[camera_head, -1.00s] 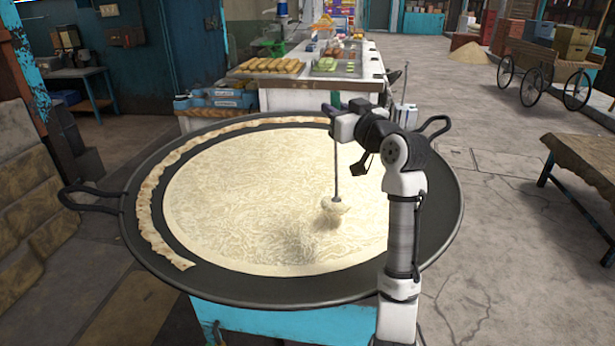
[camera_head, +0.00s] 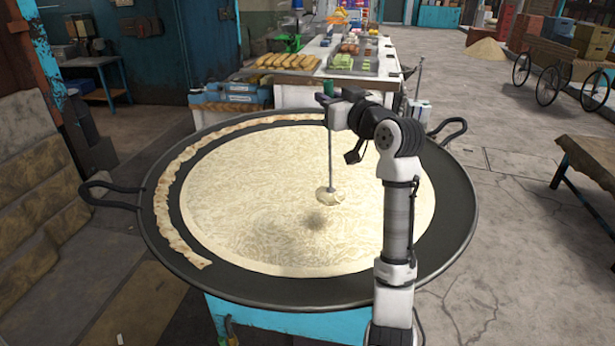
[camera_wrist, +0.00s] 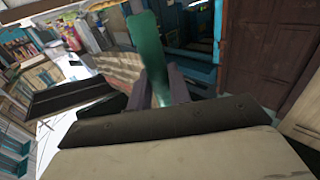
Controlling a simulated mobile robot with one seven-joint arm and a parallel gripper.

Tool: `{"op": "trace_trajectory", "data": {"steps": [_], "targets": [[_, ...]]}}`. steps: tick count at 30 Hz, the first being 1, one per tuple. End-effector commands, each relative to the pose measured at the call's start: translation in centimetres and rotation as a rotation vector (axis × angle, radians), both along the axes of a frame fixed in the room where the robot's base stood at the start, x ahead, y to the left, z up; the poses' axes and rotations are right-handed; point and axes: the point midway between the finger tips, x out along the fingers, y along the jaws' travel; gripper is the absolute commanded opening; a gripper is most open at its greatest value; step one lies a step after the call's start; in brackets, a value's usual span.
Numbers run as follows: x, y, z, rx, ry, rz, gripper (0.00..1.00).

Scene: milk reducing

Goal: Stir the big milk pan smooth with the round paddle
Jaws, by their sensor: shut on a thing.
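The big milk pan (camera_head: 452,235) is wide, black and shallow. Pale, lumpy-textured milk (camera_head: 250,190) fills its middle. The paddle (camera_head: 330,150) hangs nearly upright by a thin grey shaft. Its round head (camera_head: 329,196) is covered in cream-coloured milk, right of the milk's centre. A dark shadow lies below and left of the head, so the head appears to be just above the surface. My gripper (camera_head: 330,101) is shut on the paddle's green handle, high over the pan. The green handle (camera_wrist: 146,50) stands between the fingers (camera_wrist: 160,88) in the wrist view.
A cream-coloured skin strip (camera_head: 168,220) lies along the pan's left and back rim. Loop handles (camera_head: 108,196) stick out at both sides. A food counter (camera_head: 310,95) stands behind. A cart (camera_head: 550,75) and a bench (camera_head: 590,170) are at the right. Paved floor lies between.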

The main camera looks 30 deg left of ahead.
Motion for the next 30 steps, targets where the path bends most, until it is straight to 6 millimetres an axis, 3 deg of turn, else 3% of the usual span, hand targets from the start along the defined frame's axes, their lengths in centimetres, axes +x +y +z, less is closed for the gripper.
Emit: {"op": "trace_trajectory", "data": {"steps": [3,13,30], "targets": [[-0.2,0.4,1.2,0.001,-0.004,0.006,0.0],[-0.7,-0.2,1.3,0.004,-0.009,0.001,0.0],[-8.4,-3.7,1.3,0.004,-0.011,-0.002,0.0]]}}
